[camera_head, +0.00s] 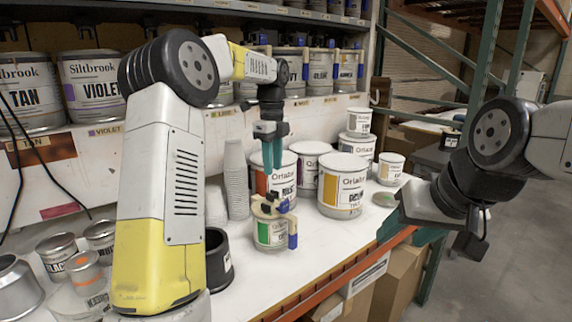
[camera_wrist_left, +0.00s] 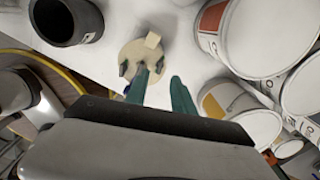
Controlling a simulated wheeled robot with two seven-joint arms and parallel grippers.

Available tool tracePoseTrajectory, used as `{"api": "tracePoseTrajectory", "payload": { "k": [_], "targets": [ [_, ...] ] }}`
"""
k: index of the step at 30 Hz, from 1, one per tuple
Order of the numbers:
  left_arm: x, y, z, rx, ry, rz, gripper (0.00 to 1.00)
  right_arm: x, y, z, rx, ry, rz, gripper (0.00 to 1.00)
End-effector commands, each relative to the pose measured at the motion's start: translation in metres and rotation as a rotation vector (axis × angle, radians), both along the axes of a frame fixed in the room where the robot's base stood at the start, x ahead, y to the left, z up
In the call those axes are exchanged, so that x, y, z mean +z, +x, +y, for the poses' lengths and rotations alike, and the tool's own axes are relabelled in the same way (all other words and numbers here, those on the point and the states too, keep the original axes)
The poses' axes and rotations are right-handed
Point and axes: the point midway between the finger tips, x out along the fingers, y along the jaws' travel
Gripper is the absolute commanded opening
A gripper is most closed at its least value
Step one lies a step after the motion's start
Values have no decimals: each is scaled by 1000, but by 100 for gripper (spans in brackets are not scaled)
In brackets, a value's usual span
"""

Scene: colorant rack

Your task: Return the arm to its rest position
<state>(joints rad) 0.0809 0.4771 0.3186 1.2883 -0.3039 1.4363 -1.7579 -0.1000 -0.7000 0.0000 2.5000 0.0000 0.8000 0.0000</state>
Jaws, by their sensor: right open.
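My left gripper (camera_head: 272,160) points down above a small can with a green label (camera_head: 272,236), which stands on the white counter (camera_head: 325,246). The can has a cream lid fitting with blue side parts. In the left wrist view, the two green fingers (camera_wrist_left: 163,84) are spread with nothing between them, and the can's cream top (camera_wrist_left: 142,60) lies just beyond them; I cannot tell the exact gap. My right gripper (camera_head: 412,228) is open and empty at the counter's right edge, beside the aisle.
Several large Orlalux-type cans, one with a yellow label (camera_head: 342,186), stand behind the small can. Stacked cups (camera_head: 237,180), a black cup (camera_head: 217,262) and small tins (camera_head: 58,250) are to the left. A shelf above holds Siltbrook cans (camera_head: 92,85). The aisle floor (camera_head: 490,265) is clear.

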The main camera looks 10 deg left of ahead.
Motion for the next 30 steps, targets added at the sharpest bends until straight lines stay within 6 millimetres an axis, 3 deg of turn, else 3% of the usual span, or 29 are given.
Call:
{"api": "tracePoseTrajectory", "payload": {
  "k": [5, 15, 23, 30],
  "targets": [
    [19, -23, -1, 130, 1, -45, 30, 0, 0, 0, 0, 0, 0, 52],
    [55, -121, 1, 709, -96, -195, 30, 0, 0, 0, 0, 0, 0, 52],
    [53, -202, 6, 1187, -272, -255, 30, 0, 0, 0, 0, 0, 0, 52],
    [30, -268, 8, 1610, -491, -234, 30, 0, 0, 0, 0, 0, 0, 52]
  ]
}}
